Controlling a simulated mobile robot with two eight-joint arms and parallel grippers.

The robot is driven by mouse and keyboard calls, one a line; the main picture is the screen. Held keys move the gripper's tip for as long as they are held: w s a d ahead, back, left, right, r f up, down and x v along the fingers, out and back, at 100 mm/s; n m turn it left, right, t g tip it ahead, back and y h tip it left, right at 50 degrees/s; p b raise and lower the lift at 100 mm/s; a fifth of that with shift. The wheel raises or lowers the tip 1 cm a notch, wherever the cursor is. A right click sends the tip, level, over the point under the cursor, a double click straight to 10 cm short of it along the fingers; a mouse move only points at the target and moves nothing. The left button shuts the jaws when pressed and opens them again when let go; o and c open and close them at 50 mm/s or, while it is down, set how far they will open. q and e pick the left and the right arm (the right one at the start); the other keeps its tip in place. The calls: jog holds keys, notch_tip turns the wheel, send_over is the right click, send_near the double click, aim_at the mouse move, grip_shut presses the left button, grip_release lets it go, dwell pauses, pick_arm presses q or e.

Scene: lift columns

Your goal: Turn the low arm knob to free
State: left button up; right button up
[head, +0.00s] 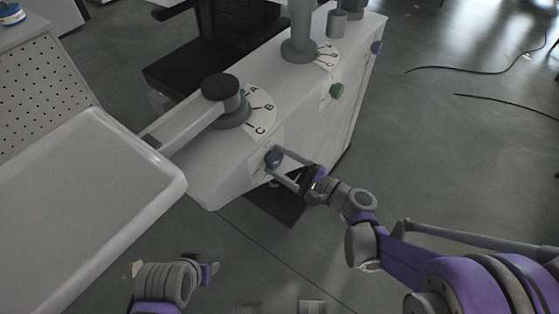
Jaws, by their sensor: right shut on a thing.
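A blue knob (273,158) sits on the side face of the white cabinet, below the low arm. The low arm (190,130) is a light grey bar with a black cap (219,87) on its pivot. My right gripper (277,163) comes in from the right, with its two fingers on either side of the blue knob, shut on it. The knob's exact turn and any marks around it are too small to read. My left gripper (207,274) is at the bottom left, away from the cabinet; its fingers are hard to make out.
The cabinet (205,180) also carries a green knob (336,90) and a purple knob (376,47) further back. A dial lettered A, B, C (264,108) surrounds the low pivot. A white tray (85,205) fills the left. The floor at right has dark cables (480,70).

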jog(key=n, duration=0.4)
jog(key=shift+n, duration=0.3)
jog(key=shift+n+p, duration=0.5)
jog(key=shift+n, duration=1.4)
jog(key=o, duration=1.4)
jog(key=shift+c, duration=0.2)
jog(key=shift+d, duration=0.15)
jog(key=v, duration=1)
jog(key=shift+s+d+p, duration=0.2)
jog(key=shift+p, duration=0.2)
